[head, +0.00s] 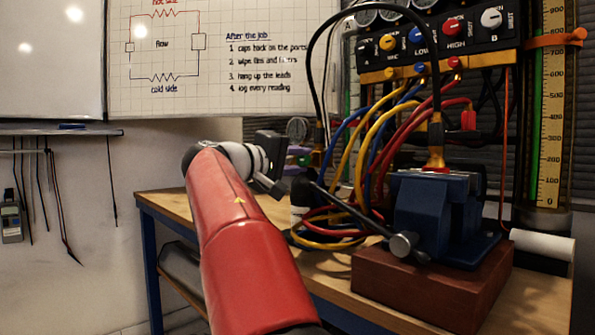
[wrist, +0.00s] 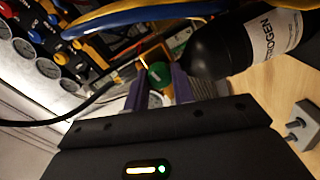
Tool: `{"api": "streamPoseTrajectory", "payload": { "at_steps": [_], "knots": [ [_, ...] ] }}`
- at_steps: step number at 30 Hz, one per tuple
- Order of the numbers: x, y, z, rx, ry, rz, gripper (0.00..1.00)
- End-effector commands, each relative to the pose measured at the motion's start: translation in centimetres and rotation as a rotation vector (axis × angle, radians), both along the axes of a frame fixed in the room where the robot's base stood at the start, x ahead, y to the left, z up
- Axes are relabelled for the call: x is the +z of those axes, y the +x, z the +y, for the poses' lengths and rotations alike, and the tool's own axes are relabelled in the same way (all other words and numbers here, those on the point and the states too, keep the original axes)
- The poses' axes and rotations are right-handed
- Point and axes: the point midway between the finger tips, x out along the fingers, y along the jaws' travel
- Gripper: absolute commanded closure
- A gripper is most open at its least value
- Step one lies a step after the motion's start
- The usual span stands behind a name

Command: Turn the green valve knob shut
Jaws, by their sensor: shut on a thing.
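The green valve knob (wrist: 158,75) shows between the two purple fingers of my gripper (wrist: 160,88) in the wrist view. The fingers are shut on it, one on each side.
A black bottle with a white label (wrist: 205,55) stands close beside the fingers. Yellow, blue and red hoses (head: 352,150) hang right of my gripper. A blue vise (head: 435,215) sits on a red-brown block on the wooden bench. The manifold (head: 440,40) is above.

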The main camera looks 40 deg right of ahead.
Motion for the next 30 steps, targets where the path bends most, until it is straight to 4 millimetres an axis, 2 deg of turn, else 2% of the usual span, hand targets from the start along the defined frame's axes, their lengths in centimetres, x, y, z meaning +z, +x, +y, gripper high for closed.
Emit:
{"api": "streamPoseTrajectory", "payload": {
  "at_steps": [12,28,29,30],
  "knots": [
    [-0.18,0.0,-0.02,-0.001,0.018,-0.169,0.98],
    [-0.1,0.01,-0.02,-0.001,0.019,-0.188,0.98],
    [-0.1,0.01,-0.02,-0.001,0.019,-0.188,0.71],
    [-0.1,0.01,-0.02,-0.001,0.019,-0.188,0.66]
  ]
}}
